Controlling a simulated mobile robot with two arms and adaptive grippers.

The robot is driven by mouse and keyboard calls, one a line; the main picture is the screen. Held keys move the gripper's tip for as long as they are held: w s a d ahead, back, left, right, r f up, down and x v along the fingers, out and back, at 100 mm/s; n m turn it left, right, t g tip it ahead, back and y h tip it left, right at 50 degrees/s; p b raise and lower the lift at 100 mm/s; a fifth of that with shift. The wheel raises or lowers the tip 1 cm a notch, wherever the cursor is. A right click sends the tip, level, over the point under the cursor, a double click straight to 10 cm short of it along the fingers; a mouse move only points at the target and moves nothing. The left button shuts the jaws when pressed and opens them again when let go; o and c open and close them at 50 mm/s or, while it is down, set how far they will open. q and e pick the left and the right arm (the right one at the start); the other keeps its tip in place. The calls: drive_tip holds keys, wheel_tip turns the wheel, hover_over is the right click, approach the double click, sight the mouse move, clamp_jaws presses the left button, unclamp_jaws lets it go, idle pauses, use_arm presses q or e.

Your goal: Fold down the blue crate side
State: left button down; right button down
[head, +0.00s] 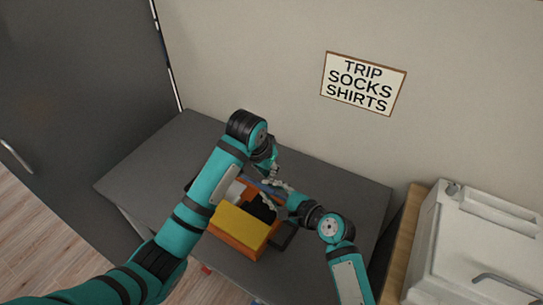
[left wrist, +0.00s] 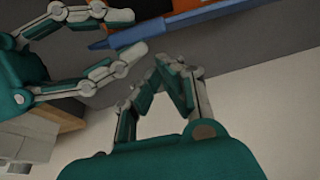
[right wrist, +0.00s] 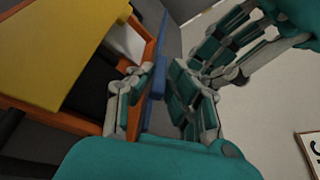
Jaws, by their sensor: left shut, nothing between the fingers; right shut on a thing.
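The orange crate (head: 231,243) stands on the grey table, with its blue side (head: 266,187) at the back, towards the wall. The blue side shows between the right fingers in the right wrist view (right wrist: 159,84) and as a long strip in the left wrist view (left wrist: 150,32). My right gripper (head: 275,194) is shut on the blue side. My left gripper (head: 270,164) is shut and empty, close beside the right one on the wall side. The arms hide much of the blue side, so its exact tilt is unclear.
A yellow item (head: 242,226), a white item (head: 236,190) and a black item (head: 261,211) are in the crate. The grey table (head: 150,168) is bare to the left. A sign (head: 363,84) hangs on the wall. A white case (head: 470,240) stands at right.

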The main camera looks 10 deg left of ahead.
use_arm(q)
drive_tip(key=shift+s+a+f, duration=0.3)
drive_tip(key=shift+s, duration=0.15)
drive_tip(key=shift+s+f, duration=0.15)
drive_tip(key=shift+s+a+f, duration=0.25)
drive_tip(key=shift+s, duration=0.3)
use_arm(e)
drive_tip(key=shift+d, duration=0.15)
use_arm(q)
drive_tip(key=shift+f, duration=0.15)
use_arm(e)
drive_tip(key=c, duration=1.3)
unclamp_jaws()
drive_tip(key=shift+w, duration=0.2)
drive_tip(key=shift+r, duration=0.1)
drive_tip(key=shift+s, duration=0.1)
